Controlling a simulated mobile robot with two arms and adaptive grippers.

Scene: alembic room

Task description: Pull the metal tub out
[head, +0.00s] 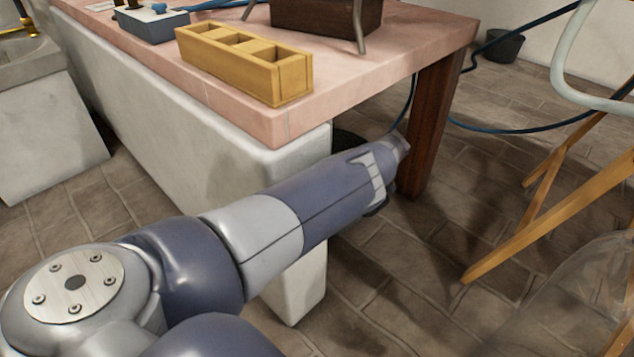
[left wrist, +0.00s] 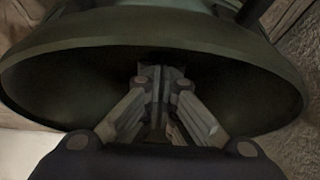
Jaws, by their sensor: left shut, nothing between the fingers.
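The metal tub (left wrist: 150,38) fills much of the left wrist view as a wide, dark green-grey round form with a broad rim. In the head view only a dark sliver of what looks like the tub (head: 347,142) shows under the table, behind my left arm. My left gripper (left wrist: 163,76) is shut and empty, its fingers in front of the tub's dark hollow part. I cannot tell whether the fingertips touch it. In the head view my forearm hides the left gripper. My right gripper is not in view.
A pink-topped table (head: 350,75) with a white wall-like base (head: 200,140) and a dark wooden leg (head: 433,125) stands close around my arm. A yellow wooden rack (head: 245,62) is on top. A wooden-legged chair (head: 545,200) and blue hose (head: 500,128) are at right.

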